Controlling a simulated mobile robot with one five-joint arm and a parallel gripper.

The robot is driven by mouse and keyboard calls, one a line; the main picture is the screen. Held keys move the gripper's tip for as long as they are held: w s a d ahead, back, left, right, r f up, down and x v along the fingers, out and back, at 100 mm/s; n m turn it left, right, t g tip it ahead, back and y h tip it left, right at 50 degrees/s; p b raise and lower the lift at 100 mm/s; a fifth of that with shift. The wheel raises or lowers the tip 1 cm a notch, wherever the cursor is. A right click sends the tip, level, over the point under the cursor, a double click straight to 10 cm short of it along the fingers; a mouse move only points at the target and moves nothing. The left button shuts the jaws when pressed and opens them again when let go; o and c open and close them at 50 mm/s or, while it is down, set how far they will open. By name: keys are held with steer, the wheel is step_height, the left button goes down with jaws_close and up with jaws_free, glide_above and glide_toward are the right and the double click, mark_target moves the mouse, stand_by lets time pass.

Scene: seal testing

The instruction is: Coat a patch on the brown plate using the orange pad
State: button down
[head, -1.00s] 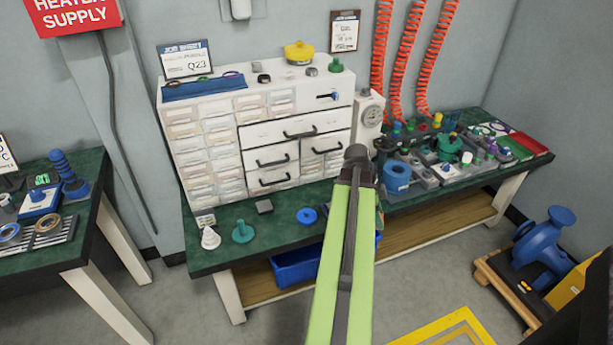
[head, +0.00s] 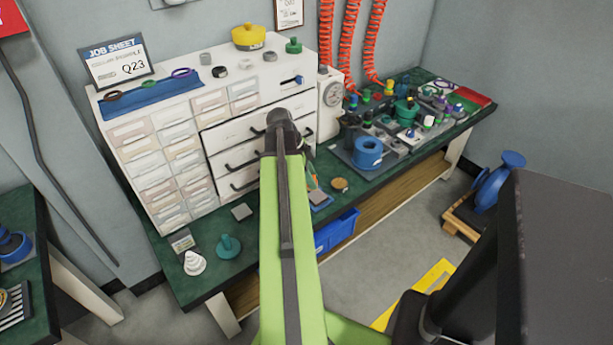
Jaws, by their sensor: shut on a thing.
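My green arm rises through the middle of the head view and ends in a dark joint in front of the drawer cabinet. My gripper is hidden behind it, so its fingers and anything in them do not show. A small round brown piece (head: 339,185) lies on the green bench just right of the arm. I cannot tell whether it is the brown plate. Beside it, a grey square piece on a blue base (head: 319,199) shows partly past the arm. A small orange and green sliver (head: 312,178) shows there too; I cannot tell whether it is the orange pad.
The white drawer cabinet (head: 160,150) stands at the bench's back. A white cone (head: 194,263), a teal knobbed piece (head: 229,246) and a grey block (head: 242,211) stand left of my arm. A blue ring-shaped part (head: 367,152) and several fittings crowd the right. A blue bin (head: 337,231) is below.

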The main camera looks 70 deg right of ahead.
steer(key=shift+w+d+m, duration=0.1)
steer(key=shift+w+m, duration=0.15)
steer(key=shift+m, duration=0.05)
steer(key=shift+f, duration=0.15)
